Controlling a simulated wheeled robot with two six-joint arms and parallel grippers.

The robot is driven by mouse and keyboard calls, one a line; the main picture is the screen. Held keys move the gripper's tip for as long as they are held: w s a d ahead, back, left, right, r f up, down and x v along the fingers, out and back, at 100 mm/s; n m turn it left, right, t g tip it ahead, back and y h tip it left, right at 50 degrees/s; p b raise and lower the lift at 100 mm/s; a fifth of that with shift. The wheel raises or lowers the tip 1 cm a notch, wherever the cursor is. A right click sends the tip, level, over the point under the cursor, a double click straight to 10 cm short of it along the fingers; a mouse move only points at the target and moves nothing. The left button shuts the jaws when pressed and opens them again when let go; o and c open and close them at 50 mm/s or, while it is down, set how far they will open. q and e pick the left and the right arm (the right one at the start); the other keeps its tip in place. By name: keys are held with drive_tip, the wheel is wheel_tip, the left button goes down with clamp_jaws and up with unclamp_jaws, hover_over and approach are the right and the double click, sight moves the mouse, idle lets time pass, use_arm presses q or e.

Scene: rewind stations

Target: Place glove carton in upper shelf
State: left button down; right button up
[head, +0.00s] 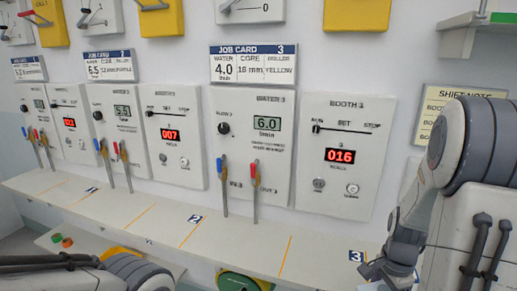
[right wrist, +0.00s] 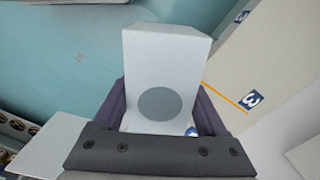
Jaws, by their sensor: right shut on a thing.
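A plain white carton (right wrist: 165,62) with a grey disc on its face fills the middle of the right wrist view; I take it for the glove carton. My right gripper (right wrist: 162,108) is shut on it, with one dark finger along each side. In the head view my right arm comes down at the right, and the carton cannot be made out there. A pale shelf (head: 478,22) on a bracket sticks out from the wall at the top right, cut off by the frame. A small green thing sits on it. My left arm shows at the lower left, but its gripper is out of view.
A long pale ledge (head: 150,222) with orange lines and numbered tags runs below the wall panels. Red and blue levers (head: 224,185) stick out from the panels. A yellow notice (head: 428,125) hangs behind my right arm. A green and yellow round thing (head: 240,281) sits below the ledge.

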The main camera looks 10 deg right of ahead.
drive_tip(key=w+a+f+n, duration=0.4)
drive_tip(key=a+f+n, duration=0.1)
drive_tip(key=a+n, duration=0.4)
drive_tip(key=w+a+f+n, duration=0.4)
drive_tip(key=a+f+n, duration=0.2)
drive_tip(key=a+n, duration=0.3)
drive_tip(key=shift+w+a+f+n, duration=0.25)
drive_tip(key=shift+w+a+n, duration=0.1)
drive_tip(key=shift+a, duration=0.45)
drive_tip(key=shift+d, duration=0.1)
